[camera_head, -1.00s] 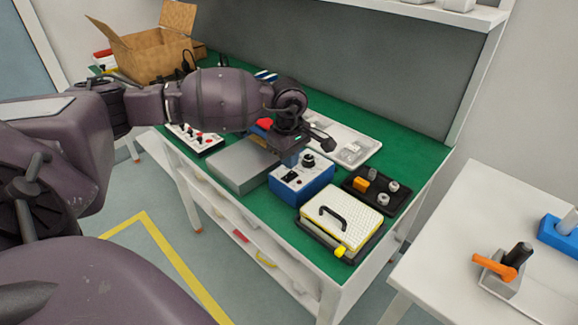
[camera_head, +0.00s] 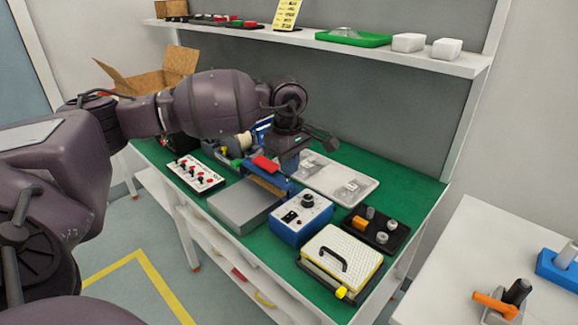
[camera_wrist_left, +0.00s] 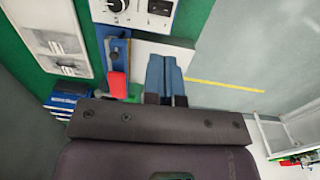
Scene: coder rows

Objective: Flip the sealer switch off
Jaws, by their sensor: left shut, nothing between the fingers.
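A blue box with a white top (camera_head: 303,219) stands on the green bench; it carries a black knob (camera_head: 308,200) and a black switch (camera_head: 290,216). The switch's position is too small to tell. The knob (camera_wrist_left: 117,4) and switch (camera_wrist_left: 160,7) also show at the top of the left wrist view. Behind the box is a blue bar device with a red handle (camera_head: 265,163). My left gripper (camera_head: 289,168) is shut and empty, above the bench near the bar device and behind the box, apart from the switch. Its blue fingers (camera_wrist_left: 163,62) lie together. My right gripper is out of view.
A grey plate (camera_head: 244,207) lies left of the box. A yellow-edged case (camera_head: 342,255) and a black tray (camera_head: 392,240) with small parts stand to its right. A clear-lidded tray (camera_head: 335,180) lies behind. A shelf (camera_head: 400,55) runs above the bench.

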